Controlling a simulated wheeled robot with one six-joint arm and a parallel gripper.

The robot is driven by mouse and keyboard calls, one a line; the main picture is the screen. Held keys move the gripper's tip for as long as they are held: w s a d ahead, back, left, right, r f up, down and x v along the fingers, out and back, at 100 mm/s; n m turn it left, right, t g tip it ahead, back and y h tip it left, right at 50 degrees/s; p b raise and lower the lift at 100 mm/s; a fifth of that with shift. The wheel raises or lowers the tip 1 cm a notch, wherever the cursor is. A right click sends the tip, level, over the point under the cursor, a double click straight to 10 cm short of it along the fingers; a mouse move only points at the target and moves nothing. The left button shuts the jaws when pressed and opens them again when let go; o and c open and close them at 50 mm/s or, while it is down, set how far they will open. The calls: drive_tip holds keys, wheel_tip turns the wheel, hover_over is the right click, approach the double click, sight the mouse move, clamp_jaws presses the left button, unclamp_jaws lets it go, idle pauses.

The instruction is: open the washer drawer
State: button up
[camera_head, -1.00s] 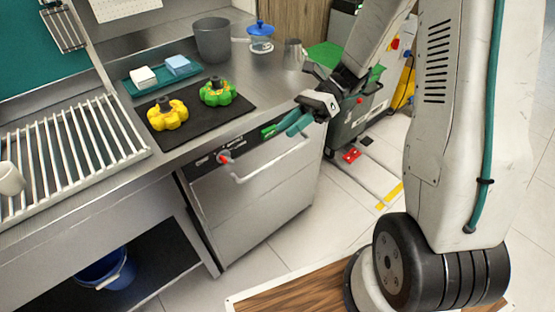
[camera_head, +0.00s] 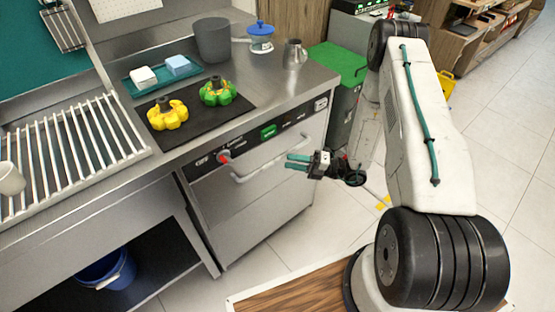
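The washer drawer (camera_head: 245,205) is the steel front under the counter, and it looks shut. Its white bar handle (camera_head: 262,168) runs across the top of the front, below a black control strip with a red knob (camera_head: 224,157) and a green panel (camera_head: 268,131). My gripper (camera_head: 291,161) is at the right end of the handle, with its green fingers pointing left toward it. The fingers look slightly parted with nothing between them. I cannot tell whether they touch the handle.
On the counter are a yellow pepper-shaped item (camera_head: 167,115) and a green one (camera_head: 217,92) on a black mat, a grey pot (camera_head: 213,40), and a steel pitcher (camera_head: 294,54). A green-lidded bin (camera_head: 338,64) stands right of the washer. Floor in front is clear.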

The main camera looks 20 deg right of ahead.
sight(278, 158)
drive_tip(key=x, duration=0.5)
drive_tip(key=shift+w+a+r, duration=0.1)
drive_tip(key=shift+w+a, duration=0.05)
drive_tip(key=shift+a, duration=0.2)
clamp_jaws()
